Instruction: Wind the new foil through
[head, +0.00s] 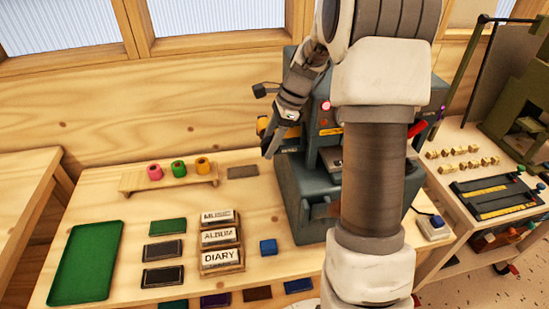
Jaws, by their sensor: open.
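Three small foil rolls stand in a row on a wooden rack (170,183) on the bench: a pink one (155,172), a green one (178,168) and an orange one (203,165). A blue-grey machine (305,193) stands right of them, partly hidden behind my arm. A yellow-orange part (262,125) shows at the machine's left side; I cannot tell whether it is foil. My gripper (270,149) is open, pointing down at the machine's upper left side, right of the rack. I see nothing held, and cannot tell whether it touches the machine.
A green tray (86,262) lies at the left of the bench. Type blocks reading ALBUM (221,238) and DIARY (222,259), dark flat pieces and a blue cube (268,247) lie in front.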

